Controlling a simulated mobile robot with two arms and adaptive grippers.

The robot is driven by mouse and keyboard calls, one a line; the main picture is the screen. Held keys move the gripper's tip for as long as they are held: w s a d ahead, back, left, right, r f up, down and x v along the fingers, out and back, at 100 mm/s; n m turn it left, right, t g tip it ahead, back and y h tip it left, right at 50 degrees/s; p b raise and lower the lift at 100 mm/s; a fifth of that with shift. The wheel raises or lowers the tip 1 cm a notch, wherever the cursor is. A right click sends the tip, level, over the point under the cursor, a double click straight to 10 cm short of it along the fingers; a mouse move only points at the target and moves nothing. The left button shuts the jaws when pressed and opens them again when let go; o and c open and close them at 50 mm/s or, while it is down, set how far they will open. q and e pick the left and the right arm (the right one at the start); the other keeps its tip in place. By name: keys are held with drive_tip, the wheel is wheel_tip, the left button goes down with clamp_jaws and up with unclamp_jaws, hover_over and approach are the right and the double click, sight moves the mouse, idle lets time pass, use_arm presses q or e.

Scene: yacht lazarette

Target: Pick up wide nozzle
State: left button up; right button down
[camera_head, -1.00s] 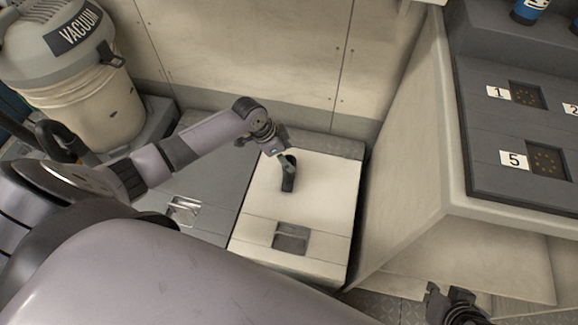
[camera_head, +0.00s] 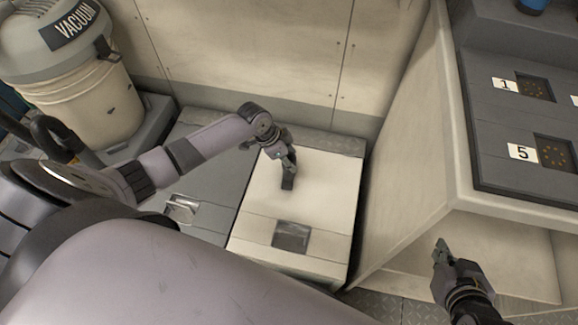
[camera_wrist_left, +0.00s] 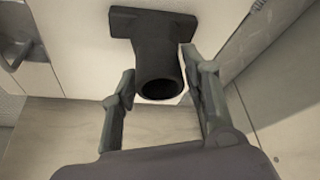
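The wide nozzle (camera_head: 288,183) is a dark piece with a round open tube end and a broad flat foot. It rests on the white locker lid, and its tube also shows in the left wrist view (camera_wrist_left: 158,55). My left gripper (camera_head: 291,160) is right at the nozzle and hides part of it in the head view. In the left wrist view the left gripper's fingers (camera_wrist_left: 160,72) are apart, one on each side of the tube, with narrow gaps. My right gripper (camera_head: 441,250) is apart from it at the lower right, seen small; its finger opening is unclear.
The white lid (camera_head: 325,195) has a recessed latch (camera_head: 291,236). A grey lid (camera_head: 212,170) lies to its left. The vacuum (camera_head: 75,60) stands at the upper left. A bench with a numbered dark panel (camera_head: 485,140) rises at the right.

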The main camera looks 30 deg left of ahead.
use_arm(q)
clamp_jaws()
idle(0.3)
drive_tip(key=shift+r, duration=0.1)
